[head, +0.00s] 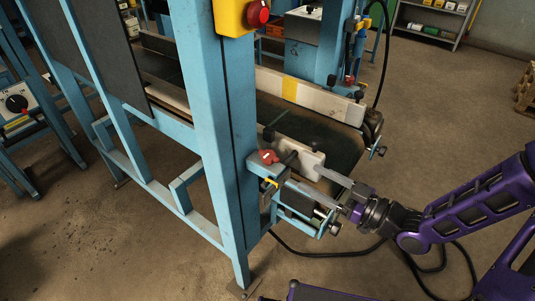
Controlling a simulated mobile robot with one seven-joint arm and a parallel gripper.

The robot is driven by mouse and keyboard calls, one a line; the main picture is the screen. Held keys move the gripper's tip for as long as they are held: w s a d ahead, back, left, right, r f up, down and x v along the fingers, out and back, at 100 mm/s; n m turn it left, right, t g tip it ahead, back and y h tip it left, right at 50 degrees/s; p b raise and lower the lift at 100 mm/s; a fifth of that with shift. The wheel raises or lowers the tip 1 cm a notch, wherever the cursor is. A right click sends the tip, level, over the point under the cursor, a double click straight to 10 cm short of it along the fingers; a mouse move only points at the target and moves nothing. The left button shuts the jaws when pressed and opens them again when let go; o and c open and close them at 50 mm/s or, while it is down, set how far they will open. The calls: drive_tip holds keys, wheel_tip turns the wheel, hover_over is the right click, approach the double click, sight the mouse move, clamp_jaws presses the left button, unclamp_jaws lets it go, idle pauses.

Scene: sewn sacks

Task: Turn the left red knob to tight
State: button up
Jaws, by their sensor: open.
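The left red knob (268,156) sits on a pale blue bracket at the near blue post, beside the end of a white guide rail. My gripper (303,177) reaches in from the right, with its two long grey fingers apart and pointing left. The fingertips are to the right of and slightly below the knob in the picture. I see no contact with the knob and nothing between the fingers. A second, smaller red part (349,80) shows on the far post; it is too small to tell its form clearly. Markings on the knob are not readable.
A yellow box with a red button (258,14) is on the near post (222,120). A conveyor (320,140) runs between white guide rails. A lower bracket with a metal screw (325,225) sits beneath the fingers. A black cable crosses the floor. Open floor (450,130) lies right.

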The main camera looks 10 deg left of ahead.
sight(274, 159)
drive_tip(key=b+x, duration=0.1)
drive_tip(key=x, duration=1.3)
drive_tip(key=shift+w+a, duration=0.15)
drive_tip(key=shift+a, duration=0.1)
clamp_jaws()
